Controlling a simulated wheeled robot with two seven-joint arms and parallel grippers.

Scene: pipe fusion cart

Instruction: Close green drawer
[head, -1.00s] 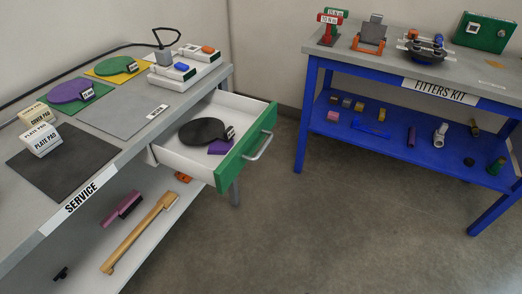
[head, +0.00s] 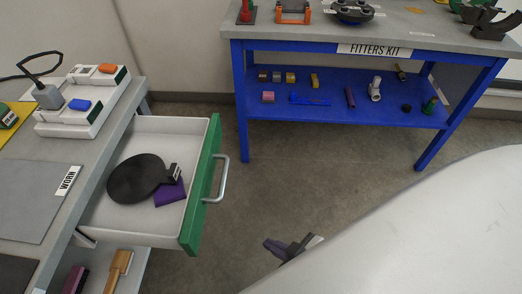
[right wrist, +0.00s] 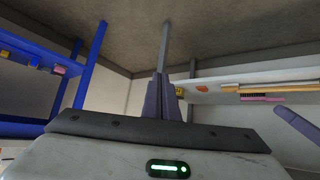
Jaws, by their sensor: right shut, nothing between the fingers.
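The green drawer (head: 201,190) stands pulled out from the grey service bench in the head view. Its front is green with a silver bar handle (head: 218,178). Inside its white tray lie a black round plate (head: 137,178) and a purple item (head: 170,192). My right gripper (head: 291,247) is low in the head view, to the right of the drawer front and apart from it. Its fingers also show in the right wrist view (right wrist: 164,98), shut with nothing between them. My left gripper is not in view.
The service bench top (head: 40,195) holds a white block unit (head: 85,105). Its lower shelf carries a wooden-coloured tool (head: 118,268). A blue fitters kit table (head: 340,108) stands at the back right. Bare floor (head: 290,185) lies between bench and table.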

